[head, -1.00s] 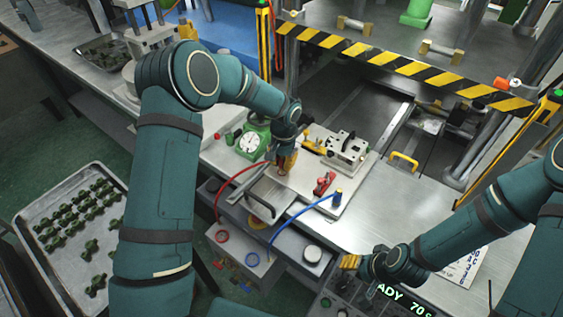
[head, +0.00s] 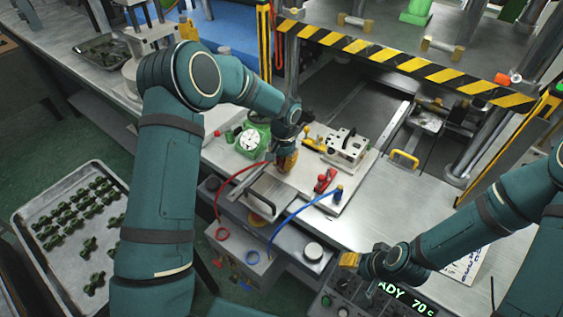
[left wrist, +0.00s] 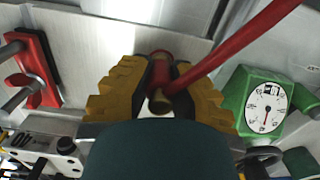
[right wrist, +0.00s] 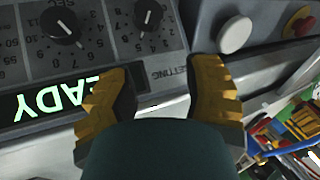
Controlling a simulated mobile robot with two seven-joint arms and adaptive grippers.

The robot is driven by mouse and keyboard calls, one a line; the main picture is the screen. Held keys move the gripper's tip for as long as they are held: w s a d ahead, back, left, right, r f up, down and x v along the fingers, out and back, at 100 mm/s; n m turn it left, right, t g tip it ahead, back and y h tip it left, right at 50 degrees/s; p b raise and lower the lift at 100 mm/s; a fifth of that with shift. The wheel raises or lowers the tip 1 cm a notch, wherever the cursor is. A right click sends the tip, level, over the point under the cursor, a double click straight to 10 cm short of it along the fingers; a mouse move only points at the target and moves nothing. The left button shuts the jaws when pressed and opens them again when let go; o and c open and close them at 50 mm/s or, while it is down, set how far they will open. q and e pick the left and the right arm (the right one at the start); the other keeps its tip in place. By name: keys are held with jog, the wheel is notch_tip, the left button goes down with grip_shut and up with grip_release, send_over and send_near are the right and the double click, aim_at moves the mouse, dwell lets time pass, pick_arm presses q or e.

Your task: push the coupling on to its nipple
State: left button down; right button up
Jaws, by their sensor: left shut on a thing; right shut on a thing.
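My left gripper (head: 286,160) is shut on the red hose's coupling (left wrist: 160,75), low over the near left part of the pale board. In the left wrist view, the coupling is a red and brass piece between the yellow finger pads, with the red hose (left wrist: 235,48) running off to the upper right. I cannot make out the nipple; fingers and coupling hide that spot. My right gripper (head: 350,259) is at the control box (right wrist: 150,75); its fingers straddle the box's edge, and the contact is unclear.
A blue hose (head: 300,212) ends at a blue coupling (head: 338,191) on the pale board (head: 350,200). A red clamp (head: 325,180) and metal block (head: 346,147) stand close by. A green dial gauge (head: 250,140) is left of the gripper.

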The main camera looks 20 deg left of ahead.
pick_arm(q)
jog(key=shift+s+f, duration=0.25)
jog(key=shift+f, duration=0.25)
jog(key=c, duration=1)
grip_release()
notch_tip(320, 180, up, 9)
jog(key=shift+s, duration=0.45)
jog(key=shift+a, duration=0.15)
